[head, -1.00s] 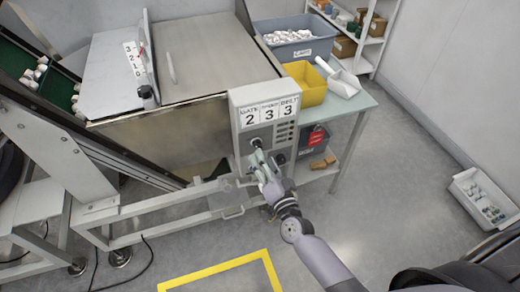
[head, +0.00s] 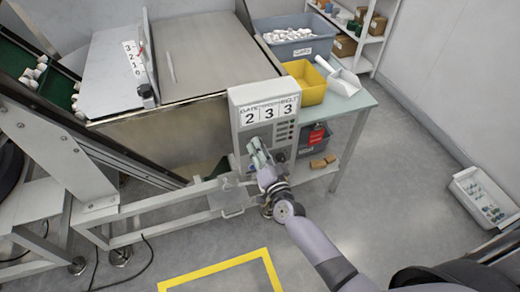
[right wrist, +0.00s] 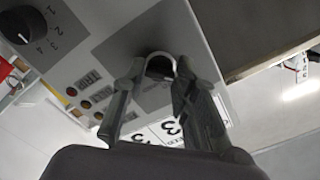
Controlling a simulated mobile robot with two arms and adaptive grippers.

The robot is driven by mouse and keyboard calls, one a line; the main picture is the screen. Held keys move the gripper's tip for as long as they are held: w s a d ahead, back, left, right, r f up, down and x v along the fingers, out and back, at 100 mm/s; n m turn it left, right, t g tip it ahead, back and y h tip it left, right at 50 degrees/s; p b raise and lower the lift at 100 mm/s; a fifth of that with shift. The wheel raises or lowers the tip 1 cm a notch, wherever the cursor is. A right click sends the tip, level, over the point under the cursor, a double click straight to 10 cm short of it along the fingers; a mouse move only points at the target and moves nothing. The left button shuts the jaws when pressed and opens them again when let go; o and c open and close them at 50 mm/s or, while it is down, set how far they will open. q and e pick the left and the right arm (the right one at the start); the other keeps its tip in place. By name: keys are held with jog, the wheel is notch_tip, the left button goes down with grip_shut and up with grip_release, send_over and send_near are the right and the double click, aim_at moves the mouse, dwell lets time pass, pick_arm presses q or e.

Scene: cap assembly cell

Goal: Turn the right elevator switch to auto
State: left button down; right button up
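A grey control panel (head: 236,112) with number cards reading 2, 3, 3 stands at the front of the machine. My right gripper (head: 254,142) is at the left part of its face. In the right wrist view my right gripper (right wrist: 160,68) has its fingers apart, on either side of a dark knob (right wrist: 159,67) on a dark plate. I cannot tell whether they touch it. The fingers hide the knob in the head view, and no auto label is readable. A numbered black dial (right wrist: 30,22) sits beside it on the panel. My left gripper is not in view.
A yellow bin (head: 305,82) and scoop (head: 340,78) are on the side table (head: 355,103). A clear box (head: 230,197) hangs on the frame below the gripper.

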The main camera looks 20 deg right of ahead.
grip_shut()
jog(key=shift+m+b, duration=1)
jog(key=shift+m, duration=3.4)
jog(key=o, duration=0.5)
grip_release()
